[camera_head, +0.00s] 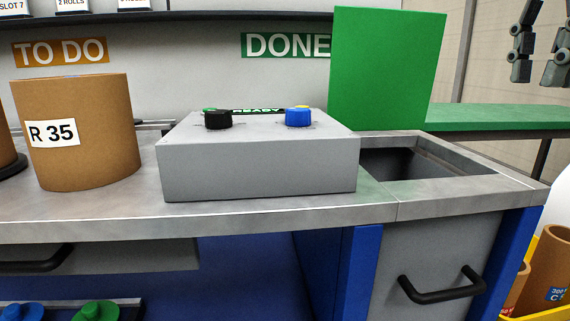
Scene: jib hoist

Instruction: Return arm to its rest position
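My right gripper (538,72) hangs at the top right corner of the head view, partly cut off by the frame edge. Its two dark fingers stand apart with a clear gap and nothing between them. It is over or in front of the green surface at the right, clear of the grey control box (258,172). The rest of the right arm is out of frame. My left gripper and arm are not in view.
A brown roll (100,140) marked R 35 stands on the grey bench (280,218) at the left. A green panel (385,70) rises behind an open bin (480,172). A green table (490,121) lies at the right. A yellow crate (534,252) holds rolls at lower right.

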